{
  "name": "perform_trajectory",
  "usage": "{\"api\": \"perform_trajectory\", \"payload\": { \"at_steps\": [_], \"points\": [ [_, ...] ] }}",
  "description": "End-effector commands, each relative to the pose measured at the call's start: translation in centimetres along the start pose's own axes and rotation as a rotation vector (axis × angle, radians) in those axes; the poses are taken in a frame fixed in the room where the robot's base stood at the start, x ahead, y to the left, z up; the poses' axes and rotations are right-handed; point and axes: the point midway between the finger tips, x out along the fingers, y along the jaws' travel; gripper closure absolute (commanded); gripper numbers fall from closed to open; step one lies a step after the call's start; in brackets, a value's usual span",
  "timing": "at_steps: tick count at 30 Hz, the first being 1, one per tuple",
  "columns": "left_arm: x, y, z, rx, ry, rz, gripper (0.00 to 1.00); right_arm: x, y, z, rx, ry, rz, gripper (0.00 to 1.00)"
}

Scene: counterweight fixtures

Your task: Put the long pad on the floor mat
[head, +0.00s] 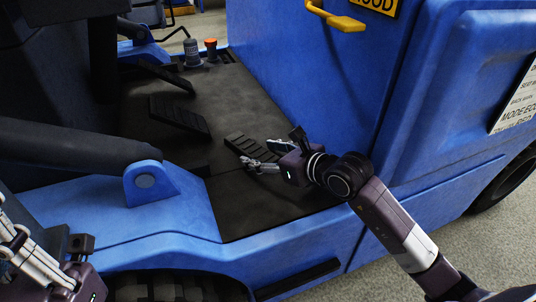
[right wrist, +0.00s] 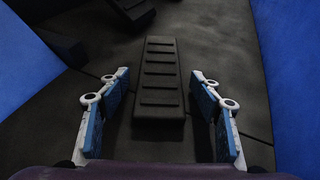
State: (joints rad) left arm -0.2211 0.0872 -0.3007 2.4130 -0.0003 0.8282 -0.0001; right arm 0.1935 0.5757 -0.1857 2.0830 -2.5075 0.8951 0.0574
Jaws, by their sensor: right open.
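A long black ribbed pad (head: 249,147) lies on or just above the dark floor mat (head: 250,205) inside the blue vehicle. In the right wrist view the long pad (right wrist: 161,75) runs lengthwise away from me, its near end between my spread fingers. My right gripper (head: 264,156) is open at the near end of the pad, with a gap on both sides. It is not gripping the pad. Whether the pad touches the mat all along is unclear. My left gripper (head: 45,262) is at the lower left, partly cut off, its jaws unclear.
Another ribbed black pedal (head: 180,116) lies farther left. A blue wall (head: 310,80) with a yellow handle (head: 336,17) rises to the right. The front part of the mat is clear.

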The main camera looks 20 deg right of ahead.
Motion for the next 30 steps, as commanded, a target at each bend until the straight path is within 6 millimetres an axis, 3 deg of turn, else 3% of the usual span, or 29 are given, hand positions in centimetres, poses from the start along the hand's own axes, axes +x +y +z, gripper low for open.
{"api": "perform_trajectory", "payload": {
  "at_steps": [5,9,18,24,30],
  "points": [
    [0.4,0.0,-0.3,-0.001,-0.002,-0.005,1.0,-2.0,0.0,0.1,-0.001,0.002,-0.001,0.41],
    [-0.7,-0.1,0.1,-0.006,-0.053,-0.016,1.0,-4.8,0.0,0.1,0.0,0.003,-0.001,0.41],
    [-0.7,-0.1,-0.3,-0.009,-0.072,-0.027,1.0,-10.0,0.0,0.1,0.0,0.002,-0.001,0.41],
    [-0.3,-0.1,-0.3,-0.009,-0.07,-0.027,1.0,-11.7,0.0,0.0,0.0,0.001,0.0,0.41],
    [-0.3,-0.1,-0.3,-0.009,-0.07,-0.026,1.0,-12.1,0.0,0.1,-0.001,0.0,0.0,0.41]
  ]
}}
